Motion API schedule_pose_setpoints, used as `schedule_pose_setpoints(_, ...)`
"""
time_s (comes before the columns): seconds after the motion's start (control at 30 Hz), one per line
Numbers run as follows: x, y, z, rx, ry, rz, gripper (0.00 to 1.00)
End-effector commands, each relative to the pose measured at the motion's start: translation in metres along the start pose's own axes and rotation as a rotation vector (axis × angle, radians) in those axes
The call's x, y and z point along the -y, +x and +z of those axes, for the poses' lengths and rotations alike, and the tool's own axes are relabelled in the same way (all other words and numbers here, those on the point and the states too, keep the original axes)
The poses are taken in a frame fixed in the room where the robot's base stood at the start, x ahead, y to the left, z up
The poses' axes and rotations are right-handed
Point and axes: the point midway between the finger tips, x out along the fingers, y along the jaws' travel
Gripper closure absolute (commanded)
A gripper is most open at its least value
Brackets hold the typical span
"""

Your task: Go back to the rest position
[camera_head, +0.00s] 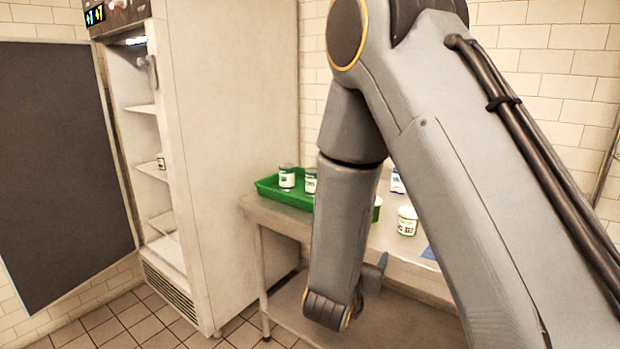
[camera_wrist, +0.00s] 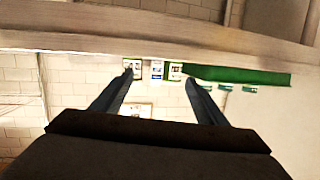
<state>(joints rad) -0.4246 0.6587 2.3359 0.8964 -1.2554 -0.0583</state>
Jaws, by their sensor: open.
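My arm fills the middle and right of the head view, bent down in front of the steel table (camera_head: 283,214). My gripper (camera_wrist: 157,77) shows in the wrist view with its two fingers spread apart and nothing between them. In the head view my arm hides most of the gripper. The wrist view looks toward the table's edge and the tiled wall, apparently upside down. Several small labelled containers and a green tray (camera_wrist: 240,76) show beyond the fingertips; they look apart from the fingers.
The green tray on the table also shows in the head view (camera_head: 266,187), holding white-and-green cans (camera_head: 287,177). A white tub (camera_head: 407,221) stands right of my arm. A tall fridge (camera_head: 225,120) stands open at left with a small container (camera_head: 161,161) on a shelf.

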Motion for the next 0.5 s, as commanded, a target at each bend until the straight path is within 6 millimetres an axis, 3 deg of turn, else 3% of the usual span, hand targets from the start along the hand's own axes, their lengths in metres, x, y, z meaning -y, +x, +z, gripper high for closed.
schedule_pose_setpoints(0.27,0.005,-0.007,0.006,0.253,0.017,-0.111,0.33)
schedule_pose_setpoints(0.37,0.003,-0.02,0.008,0.393,0.006,-0.17,0.33)
schedule_pose_setpoints(0.5,-0.009,-0.052,0.013,0.603,-0.038,-0.246,0.33)
